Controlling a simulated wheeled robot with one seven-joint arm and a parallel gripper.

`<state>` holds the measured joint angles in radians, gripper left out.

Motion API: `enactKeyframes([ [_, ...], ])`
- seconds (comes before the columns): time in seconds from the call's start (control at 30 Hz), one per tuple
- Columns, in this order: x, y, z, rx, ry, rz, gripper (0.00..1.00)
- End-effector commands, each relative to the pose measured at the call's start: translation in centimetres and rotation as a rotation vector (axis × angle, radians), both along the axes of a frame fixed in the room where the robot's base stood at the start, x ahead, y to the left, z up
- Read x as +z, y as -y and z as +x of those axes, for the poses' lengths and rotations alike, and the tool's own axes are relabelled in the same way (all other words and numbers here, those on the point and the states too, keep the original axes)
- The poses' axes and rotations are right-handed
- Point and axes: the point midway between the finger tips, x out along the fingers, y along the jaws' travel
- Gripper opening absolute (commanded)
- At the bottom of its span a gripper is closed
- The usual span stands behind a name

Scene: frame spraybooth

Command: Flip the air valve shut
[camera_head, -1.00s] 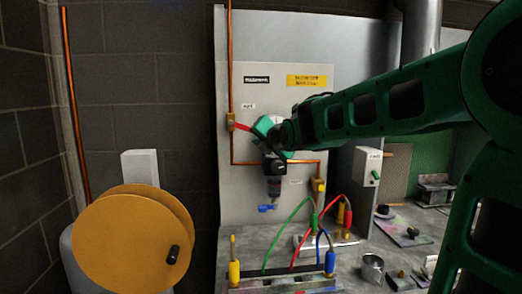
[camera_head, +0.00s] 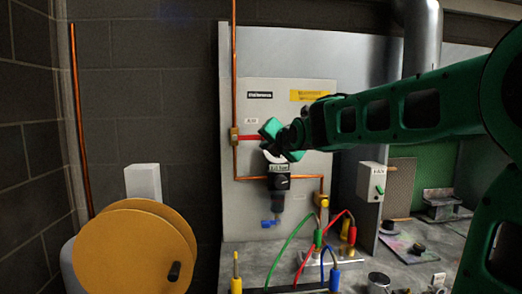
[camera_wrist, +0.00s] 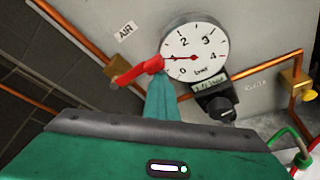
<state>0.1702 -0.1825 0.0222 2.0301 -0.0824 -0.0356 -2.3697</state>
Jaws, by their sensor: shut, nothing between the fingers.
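The air valve has a brass body (camera_head: 234,136) on the vertical copper pipe, below a small "AIR" label. Its red lever (camera_head: 250,138) points right, about level and across the pipe. In the wrist view the red lever (camera_wrist: 138,73) runs to the tip of my gripper (camera_wrist: 160,80). My gripper (camera_head: 268,130) is shut with nothing between its fingers. Its tip is at the lever's free end and appears to touch it; the exact contact is hidden. The round gauge (camera_wrist: 195,54) is just beside the tip, its red needle pointing left.
A regulator with a black knob (camera_wrist: 222,108) hangs under the gauge. A brass fitting (camera_wrist: 293,75) sits on the pipe to the right. A yellow hose reel (camera_head: 130,250) stands at lower left. Coloured hoses (camera_head: 290,240) rise from the bench. A fan switch box (camera_head: 371,182) is to the right.

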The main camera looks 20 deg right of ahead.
Motion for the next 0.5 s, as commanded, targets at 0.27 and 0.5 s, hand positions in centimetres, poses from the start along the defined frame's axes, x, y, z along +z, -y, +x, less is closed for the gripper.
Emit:
enactKeyframes([
  [0.27,1.3,0.3,0.0,-0.007,0.028,-0.004,0.00],
  [0.5,-0.6,0.1,0.1,-0.004,0.020,-0.002,0.00],
])
